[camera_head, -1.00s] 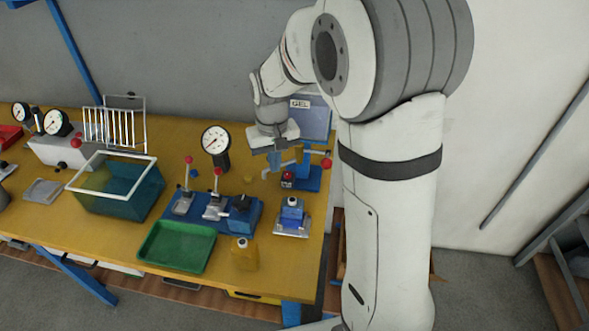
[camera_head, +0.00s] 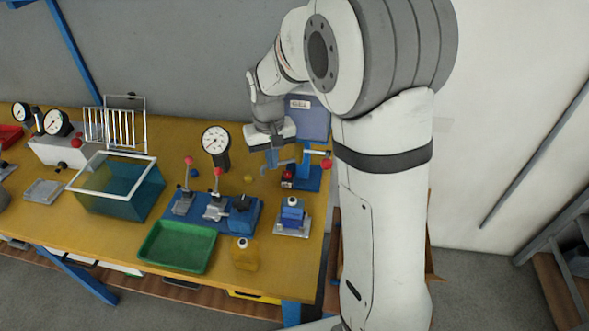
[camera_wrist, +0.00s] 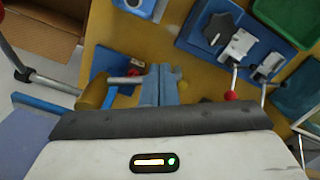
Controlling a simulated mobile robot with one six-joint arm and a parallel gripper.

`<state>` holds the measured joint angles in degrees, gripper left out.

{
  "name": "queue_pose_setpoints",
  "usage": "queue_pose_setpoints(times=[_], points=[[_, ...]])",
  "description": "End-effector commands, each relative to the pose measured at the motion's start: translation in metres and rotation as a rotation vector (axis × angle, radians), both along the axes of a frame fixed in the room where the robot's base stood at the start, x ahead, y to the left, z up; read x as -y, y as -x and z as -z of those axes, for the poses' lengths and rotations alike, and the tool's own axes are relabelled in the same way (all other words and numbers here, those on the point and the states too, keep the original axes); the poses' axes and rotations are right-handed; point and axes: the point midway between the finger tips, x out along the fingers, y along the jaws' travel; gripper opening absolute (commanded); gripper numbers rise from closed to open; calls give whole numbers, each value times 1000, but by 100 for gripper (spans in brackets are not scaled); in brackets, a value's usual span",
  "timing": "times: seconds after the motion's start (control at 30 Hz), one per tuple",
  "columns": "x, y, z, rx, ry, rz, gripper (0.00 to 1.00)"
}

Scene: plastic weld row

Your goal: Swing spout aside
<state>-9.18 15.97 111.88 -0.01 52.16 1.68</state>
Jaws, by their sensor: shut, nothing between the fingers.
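The blue-grey machine (camera_head: 308,122) with a white label stands at the back right of the bench, on a blue foot. A metal rod (camera_head: 315,153) sticks out from it near a red ball knob (camera_head: 326,164). In the wrist view a metal rod (camera_wrist: 55,84) runs into a tan cylinder (camera_wrist: 96,92); I cannot tell for sure which part is the spout. My gripper (camera_head: 280,164) points down just left of the machine. Its fingers (camera_wrist: 160,84) are shut and empty, right beside the rod's end; whether they touch it is unclear.
A blue fixture (camera_head: 240,212) with toggle clamps and red-knobbed levers stands left of the gripper, near a dial gauge (camera_head: 215,140). A green tray (camera_head: 178,247), a yellow bottle (camera_head: 246,256) and a small blue-topped device (camera_head: 292,214) stand toward the front. A teal bin (camera_head: 118,190) is further left.

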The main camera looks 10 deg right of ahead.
Motion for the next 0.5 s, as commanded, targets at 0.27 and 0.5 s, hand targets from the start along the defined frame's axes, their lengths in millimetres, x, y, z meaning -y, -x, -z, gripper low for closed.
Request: queue_pose_setpoints(times=[0.27, 0.5], points=[[-1, -2, 0, 0, 0, 0, 0], [-2, -4, 0, 0, 0, 0, 0]])
